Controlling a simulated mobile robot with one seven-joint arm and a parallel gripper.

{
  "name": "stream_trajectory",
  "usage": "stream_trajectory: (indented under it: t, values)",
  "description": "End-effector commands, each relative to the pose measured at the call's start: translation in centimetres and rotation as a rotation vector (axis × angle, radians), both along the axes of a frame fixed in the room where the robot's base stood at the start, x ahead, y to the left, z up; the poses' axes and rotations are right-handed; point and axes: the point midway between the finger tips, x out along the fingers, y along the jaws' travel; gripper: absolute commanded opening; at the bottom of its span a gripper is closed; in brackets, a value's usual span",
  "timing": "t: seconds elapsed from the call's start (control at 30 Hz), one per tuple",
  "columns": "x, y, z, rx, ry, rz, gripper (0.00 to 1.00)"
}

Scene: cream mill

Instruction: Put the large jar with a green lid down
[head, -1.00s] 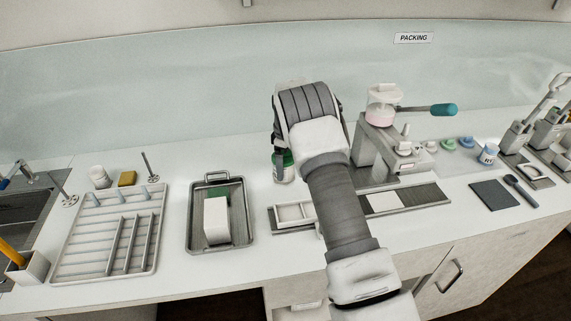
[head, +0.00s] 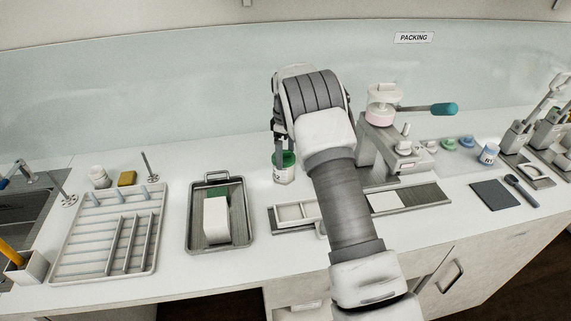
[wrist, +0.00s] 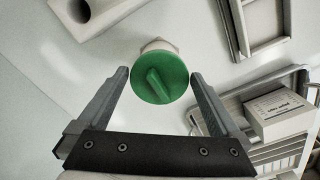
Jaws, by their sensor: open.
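The large jar with a green lid (head: 284,168) stands on the white counter in the head view, right of the metal tray and partly hidden by my gripper above it. In the wrist view its green lid (wrist: 159,74) shows from above with a raised grip bar, just beyond and between the fingertips. My gripper (wrist: 159,76) is open, with a finger on each side and a visible gap to the lid. In the head view my gripper (head: 278,140) is mostly hidden by my own arm.
A metal tray (head: 248,238) with a white and green block stands to the left, and a drying rack (head: 68,268) farther left. A press with a teal handle (head: 443,109) is at the right. A shallow divided tray (head: 275,222) lies in front of the jar.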

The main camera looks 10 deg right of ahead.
Motion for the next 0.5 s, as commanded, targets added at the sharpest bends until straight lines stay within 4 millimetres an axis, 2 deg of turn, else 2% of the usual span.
stream_trajectory:
  t: [0.1,0.2,0.5]
  values:
    - [0.1,0.0,2.8,0.0,-0.005,0.0,1.0]
    - [0.0,0.0,4.6,0.001,-0.003,0.0,1.0]
    - [-0.3,-0.1,7.9,0.001,-0.008,-0.014,1.0]
